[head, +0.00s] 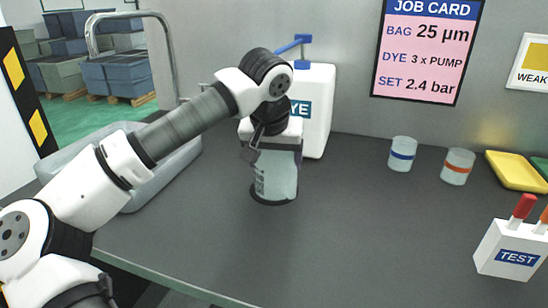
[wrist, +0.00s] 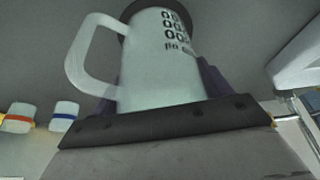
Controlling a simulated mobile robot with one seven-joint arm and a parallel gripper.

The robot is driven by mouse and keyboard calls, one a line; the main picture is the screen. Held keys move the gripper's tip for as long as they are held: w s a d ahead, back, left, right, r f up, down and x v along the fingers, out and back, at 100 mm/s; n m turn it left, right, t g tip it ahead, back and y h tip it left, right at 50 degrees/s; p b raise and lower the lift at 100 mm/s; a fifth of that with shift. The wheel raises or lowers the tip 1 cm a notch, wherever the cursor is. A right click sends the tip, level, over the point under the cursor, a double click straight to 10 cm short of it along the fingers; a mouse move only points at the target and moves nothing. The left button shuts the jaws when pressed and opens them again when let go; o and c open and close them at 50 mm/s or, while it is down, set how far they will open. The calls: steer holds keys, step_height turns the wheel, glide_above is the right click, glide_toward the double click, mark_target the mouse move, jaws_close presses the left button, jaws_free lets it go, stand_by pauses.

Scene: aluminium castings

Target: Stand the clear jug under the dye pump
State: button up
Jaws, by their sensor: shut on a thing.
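The clear jug (head: 276,180) is upright at the counter, just in front of the white dye container (head: 318,110). Its handle and printed markings show in the wrist view (wrist: 160,65). A dark round patch lies at its base; I cannot tell whether the base touches it. The blue dye pump (head: 294,43) tops the container, its spout pointing left, above and behind the jug. My gripper (head: 274,143) comes down from above and is shut on the jug near its top. My wrist and gripper hide the jug's rim and part of the DYE label.
A grey basin (head: 170,172) with a curved tap (head: 92,32) is at the left. A blue-banded cup (head: 402,153), an orange-banded cup (head: 458,166), a yellow tray (head: 515,171) and a white TEST holder (head: 508,248) are at the right. The middle front counter is clear.

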steer(key=o, duration=1)
steer(key=shift+f, duration=0.1)
steer(key=shift+r, duration=0.4)
steer(key=p+v, duration=0.1)
steer(key=v, duration=1)
steer(key=shift+s+r, duration=0.2)
steer(key=shift+r, duration=0.05)
steer(key=shift+a, duration=0.1)
